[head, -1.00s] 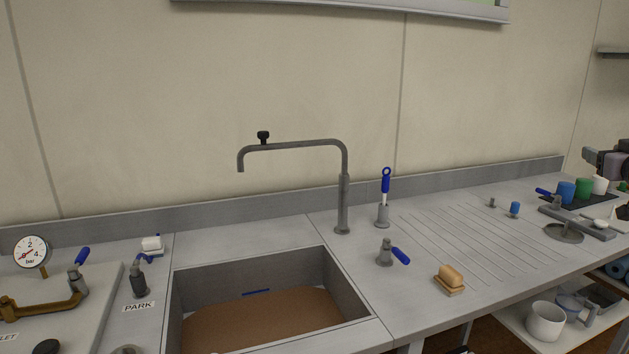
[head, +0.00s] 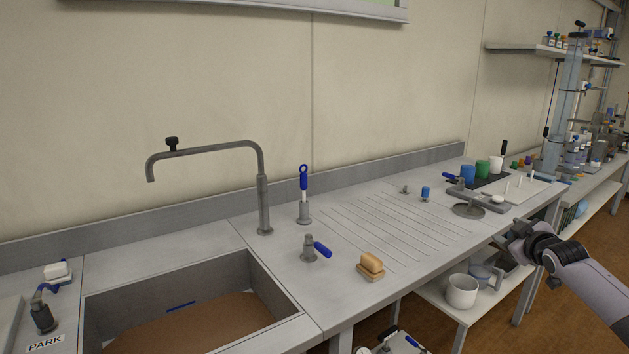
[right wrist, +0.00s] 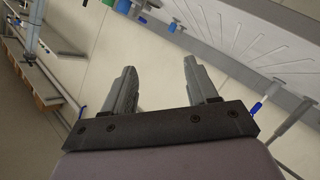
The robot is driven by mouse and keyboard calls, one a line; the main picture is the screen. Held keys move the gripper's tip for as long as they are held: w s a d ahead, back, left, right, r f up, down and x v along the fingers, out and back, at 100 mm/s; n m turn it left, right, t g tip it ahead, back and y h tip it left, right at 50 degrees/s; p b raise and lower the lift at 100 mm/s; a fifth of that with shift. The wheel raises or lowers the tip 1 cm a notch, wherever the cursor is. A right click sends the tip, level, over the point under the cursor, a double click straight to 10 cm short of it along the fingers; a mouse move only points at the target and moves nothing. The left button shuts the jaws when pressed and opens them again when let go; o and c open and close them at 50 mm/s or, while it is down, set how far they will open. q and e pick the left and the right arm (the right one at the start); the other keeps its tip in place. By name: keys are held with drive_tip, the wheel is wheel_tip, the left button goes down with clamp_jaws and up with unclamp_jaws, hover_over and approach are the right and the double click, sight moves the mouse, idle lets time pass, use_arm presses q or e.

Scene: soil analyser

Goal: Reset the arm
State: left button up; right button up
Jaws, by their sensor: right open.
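My right gripper (head: 519,232) comes in from the lower right in the head view, in front of the bench's right part. In the right wrist view its two fingers (right wrist: 158,85) stand apart with nothing between them. My left gripper is not in view. The sink (head: 190,308) is at the lower left, with a tall swivel tap (head: 264,205) behind its right corner. A blue-handled valve (head: 310,249) stands on the bench beside the sink. A label reading PARK (head: 46,343) is at the lower left, next to a dark fitting with a blue lever (head: 42,314).
A wooden-backed brush (head: 371,265) lies on the ribbed drainer. A blue-handled brush (head: 304,190) stands upright in a holder. Blue and green cups (head: 482,169) stand on a dark mat farther right. A white pot (head: 462,291) is on the lower shelf. The drainer's middle is clear.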

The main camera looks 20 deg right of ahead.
drive_tip(key=s+a+f+n+g+y, duration=0.1)
drive_tip(key=s+a+f+n+y, duration=0.1)
drive_tip(key=s+a+f, duration=0.6)
drive_tip(key=s+a+f+n+g+y, duration=0.1)
drive_tip(key=s+a+f+n+y, duration=0.2)
drive_tip(key=a+f, duration=0.5)
drive_tip(key=s+a+f+n+g+y, duration=0.1)
drive_tip(key=s+a+f+g, duration=0.1)
drive_tip(key=s+a+f, duration=0.5)
drive_tip(key=s+a+f+n+g+y, duration=0.15)
drive_tip(key=s+a, duration=0.25)
drive_tip(key=s, duration=0.8)
drive_tip(key=s+a+f+m+t, duration=0.1)
drive_tip(key=a+f+m+t, duration=0.1)
drive_tip(key=a+m, duration=0.7)
drive_tip(key=a+f, duration=0.1)
drive_tip(key=a, duration=0.7)
drive_tip(key=shift+s+f, duration=0.2)
